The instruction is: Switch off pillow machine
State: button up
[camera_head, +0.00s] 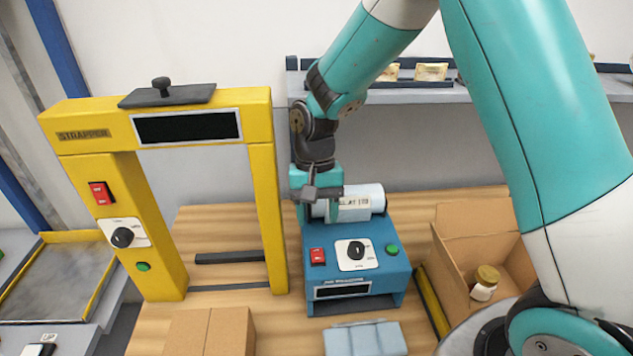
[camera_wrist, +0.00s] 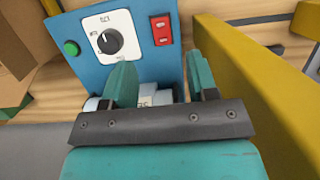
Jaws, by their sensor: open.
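The pillow machine (camera_head: 385,268) is a blue box on the wooden bench, with a white film roll (camera_head: 362,202) at its back. Its front panel carries a red rocker switch (camera_head: 317,256), a black knob on a white dial (camera_head: 355,252), a green button (camera_head: 392,250) and a dark display (camera_head: 343,291). The wrist view shows the red switch (camera_wrist: 161,30), the knob (camera_wrist: 109,41) and the green button (camera_wrist: 71,48). I cannot tell the rocker's position. My gripper (camera_wrist: 162,78) is open, above the roll's left part and behind the red switch; nothing visible is held.
A yellow strapper (camera_head: 262,200) stands close on the left, with its own red switch (camera_head: 101,193) and knob. An open carton (camera_head: 455,258) with a jar (camera_head: 484,283) is on the right. Pale blue pillows (camera_head: 365,339) and a cardboard box (camera_head: 208,333) lie in front.

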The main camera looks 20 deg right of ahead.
jog(key=b+v, duration=0.1)
jog(key=v, duration=0.7)
jog(key=shift+r, duration=0.25)
